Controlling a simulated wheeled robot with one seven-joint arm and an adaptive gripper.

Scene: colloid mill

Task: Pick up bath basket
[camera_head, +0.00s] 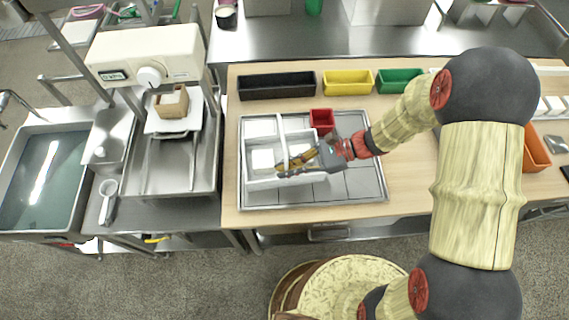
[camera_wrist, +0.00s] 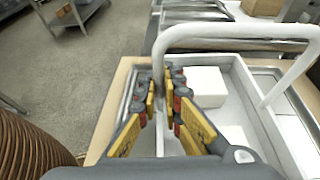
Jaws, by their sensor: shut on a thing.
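The bath basket (camera_head: 262,184) is a white open box with a tall arched handle (camera_head: 281,138). It is on the grey tray on the wooden table. The basket also shows in the wrist view (camera_wrist: 277,140), with white blocks (camera_wrist: 206,86) inside. My gripper (camera_head: 286,171) reaches in from the right, low over the basket's near side. In the wrist view my gripper (camera_wrist: 162,98) has its yellow-padded fingers on both sides of the handle's near leg, close to the rim, shut on it. The fingers partly hide the leg and rim. I cannot tell whether the basket touches the tray.
A grey tray (camera_head: 366,186) lies around the basket, with a small red bin (camera_head: 321,117) at its back. Black (camera_head: 277,85), yellow (camera_head: 348,82) and green (camera_head: 399,80) bins line the table's back. A white machine (camera_head: 146,55) and a sink (camera_head: 43,180) stand at left.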

